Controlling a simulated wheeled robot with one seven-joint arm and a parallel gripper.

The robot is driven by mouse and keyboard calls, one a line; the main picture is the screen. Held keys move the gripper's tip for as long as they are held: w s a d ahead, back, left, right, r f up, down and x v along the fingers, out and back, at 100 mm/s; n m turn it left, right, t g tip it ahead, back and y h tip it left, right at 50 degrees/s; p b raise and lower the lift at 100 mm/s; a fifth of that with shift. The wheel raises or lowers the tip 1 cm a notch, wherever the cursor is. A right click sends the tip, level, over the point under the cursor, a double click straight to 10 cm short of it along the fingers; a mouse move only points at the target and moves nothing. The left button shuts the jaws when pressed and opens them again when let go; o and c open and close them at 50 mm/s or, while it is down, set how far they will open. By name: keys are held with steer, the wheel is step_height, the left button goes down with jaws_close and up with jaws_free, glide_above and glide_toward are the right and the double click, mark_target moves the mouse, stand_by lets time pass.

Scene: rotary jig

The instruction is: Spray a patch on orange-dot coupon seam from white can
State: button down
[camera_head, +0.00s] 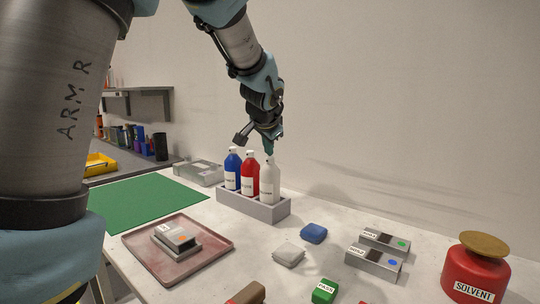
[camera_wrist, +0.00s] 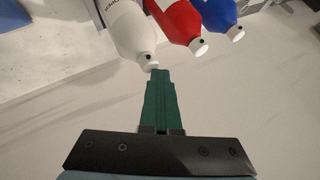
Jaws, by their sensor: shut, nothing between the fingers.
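The white can (camera_head: 269,184) stands upright in the right slot of a grey rack (camera_head: 262,209); it also shows in the wrist view (camera_wrist: 128,30). My gripper (camera_head: 269,149) is just above the white can's top. In the wrist view its green fingers (camera_wrist: 158,74) are together and empty, with the tips right by the can's nozzle; I cannot tell whether they touch it. The orange-dot coupon (camera_head: 176,238) lies in a fixture on the reddish tray (camera_head: 215,257) at the front left. Its seam is too small to make out.
A red can (camera_head: 249,178) and a blue can (camera_head: 232,171) stand beside the white one. Coupons with a green dot (camera_head: 385,241) and a blue dot (camera_head: 374,262) lie at right, near a solvent pot (camera_head: 475,272). Cloths lie mid-table. A green mat (camera_head: 150,203) is clear.

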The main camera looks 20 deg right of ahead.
mark_target(269, 158)
step_height(269, 158, up, 6)
steer(key=p, duration=0.4)
stand_by(0.4)
stand_by(2.3)
step_height(269, 158, up, 3)
steer(key=p, duration=0.8)
steer(key=shift+r, duration=0.15)
